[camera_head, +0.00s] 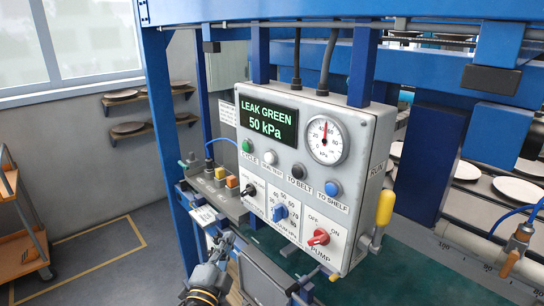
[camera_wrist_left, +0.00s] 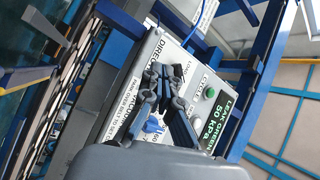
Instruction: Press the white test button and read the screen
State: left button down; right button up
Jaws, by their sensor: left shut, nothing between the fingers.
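The grey control panel (camera_head: 357,155) carries a lit screen (camera_head: 267,121) that reads "LEAK GREEN 50 kPa" in green letters. The white test button (camera_head: 269,157) is in the row below the screen, between a green button (camera_head: 247,146) and a black button (camera_head: 298,172). My left gripper (camera_head: 224,240) is shut and empty, below and left of the panel, apart from the white button. In the left wrist view the shut fingers (camera_wrist_left: 169,88) cover part of the panel; the screen (camera_wrist_left: 222,120) and green button (camera_wrist_left: 210,93) show tilted. My right gripper is not in view.
A blue button (camera_head: 333,188), a gauge (camera_head: 327,139), a blue knob (camera_head: 280,213) and a red pump switch (camera_head: 319,237) are on the panel. A yellow handle (camera_head: 385,207) sticks out at its right. Blue frame posts (camera_head: 168,130) stand left of it.

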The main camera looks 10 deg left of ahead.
aim_at(270, 158)
pick_arm(q)
jog(key=s+r+m+t, duration=0.1)
jog(key=s+r+t, duration=0.1)
jog(key=r, duration=0.8)
jog(key=s+d+r+m+t, duration=0.1)
jog(key=s+r+m+t, duration=0.1)
jog(key=r, duration=0.7)
jog(key=shift+s+d+r+t+h+p, duration=0.2)
jog(key=shift+s+r+t+h+p, duration=0.1)
jog(key=shift+r+t+h, duration=0.1)
jog(key=shift+w, duration=0.1)
jog(key=w+d+b, duration=0.2)
jog(key=w+d, duration=0.3)
jog(key=w, duration=0.2)
jog(key=shift+d, duration=0.25)
jog(key=shift+d+f, duration=0.1)
jog(key=shift+w+d, duration=0.2)
jog(key=shift+w, duration=0.05)
